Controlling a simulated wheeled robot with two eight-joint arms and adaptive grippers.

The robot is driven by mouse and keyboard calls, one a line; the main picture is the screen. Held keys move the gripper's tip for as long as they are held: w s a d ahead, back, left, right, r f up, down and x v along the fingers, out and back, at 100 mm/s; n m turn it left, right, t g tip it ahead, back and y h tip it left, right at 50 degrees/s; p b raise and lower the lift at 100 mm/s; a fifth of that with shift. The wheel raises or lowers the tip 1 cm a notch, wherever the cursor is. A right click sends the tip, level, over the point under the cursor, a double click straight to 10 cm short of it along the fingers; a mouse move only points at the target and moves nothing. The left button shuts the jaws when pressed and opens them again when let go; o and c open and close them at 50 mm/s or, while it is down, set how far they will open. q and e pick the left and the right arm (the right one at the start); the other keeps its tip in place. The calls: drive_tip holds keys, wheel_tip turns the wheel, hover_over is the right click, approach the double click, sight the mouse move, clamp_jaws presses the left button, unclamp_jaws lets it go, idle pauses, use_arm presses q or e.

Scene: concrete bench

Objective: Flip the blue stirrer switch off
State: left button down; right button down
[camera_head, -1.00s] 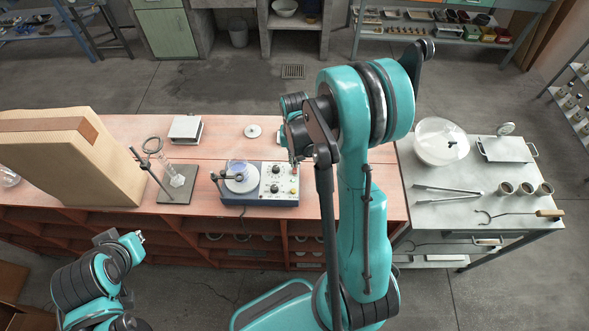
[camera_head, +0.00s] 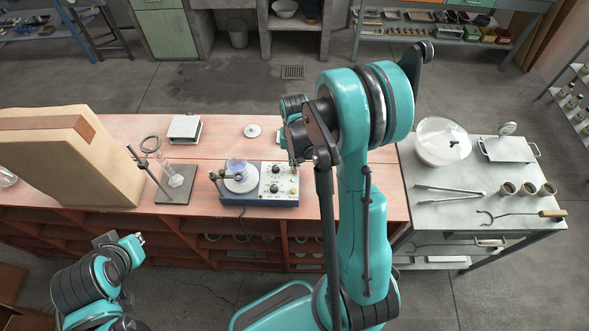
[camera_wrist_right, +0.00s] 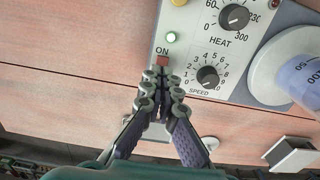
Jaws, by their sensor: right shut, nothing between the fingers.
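The stirrer (camera_head: 252,198) is a blue-edged box with a pale top panel on the wooden bench. The fingertips partly hide the switch. In the head view my right gripper (camera_head: 293,161) is at the panel's right end. My left gripper (camera_head: 140,238) is small, away from the bench's front edge.
A glass beaker (camera_head: 237,168) stands on the stirrer's round plate, with a clamp beside it. The HEAT knob (camera_wrist_right: 234,17) and SPEED knob (camera_wrist_right: 207,77) are near the switch.

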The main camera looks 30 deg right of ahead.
drive_tip(key=shift+f+b, duration=0.3)
drive_tip(key=shift+f, duration=0.05)
drive_tip(key=shift+r+p, duration=2.4)
drive_tip(key=shift+r, duration=1.15)
drive_tip(key=s+a+n+t+b, duration=0.6)
drive_tip(key=s+a+b, duration=0.4)
drive_tip(key=b, duration=0.6)
drive_tip(key=shift+s+a+t, duration=0.3)
drive_tip(key=shift+s+t, duration=0.25)
drive_tip(key=shift+t, duration=0.05)
